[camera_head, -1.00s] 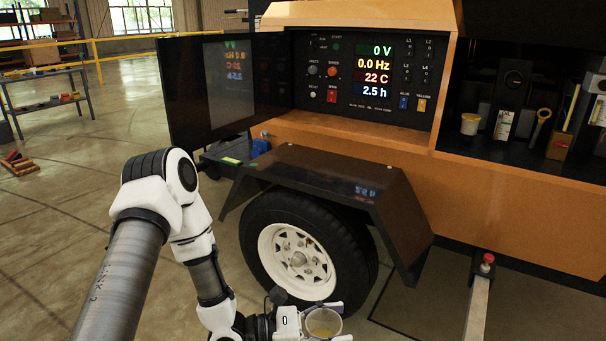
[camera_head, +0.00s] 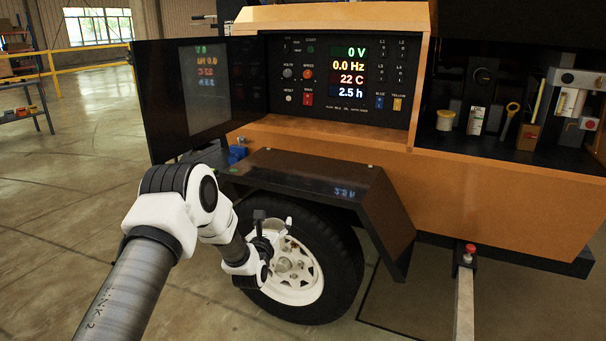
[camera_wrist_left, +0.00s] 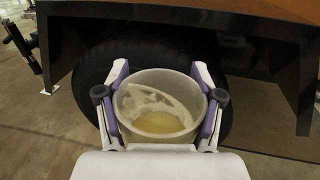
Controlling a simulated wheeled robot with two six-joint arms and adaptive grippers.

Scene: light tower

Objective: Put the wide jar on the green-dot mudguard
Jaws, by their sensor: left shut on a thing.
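The wide jar, a clear open-topped cup with some yellowish stuff at its bottom, is in my left gripper (camera_head: 268,226). In the left wrist view the jar (camera_wrist_left: 160,112) sits upright between the two purple-and-white fingers, which touch its sides. The black mudguard (camera_head: 300,174) spans the trailer wheel; its flat top looks empty. My left gripper is in front of the wheel, below the mudguard's top edge. The mudguard also shows at the top of the left wrist view (camera_wrist_left: 190,22). My right gripper is not in view.
The tyre (camera_head: 340,270) is behind the jar. An open black panel door (camera_head: 160,105) stands left above the mudguard. The orange trailer body (camera_head: 480,195) rises behind it.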

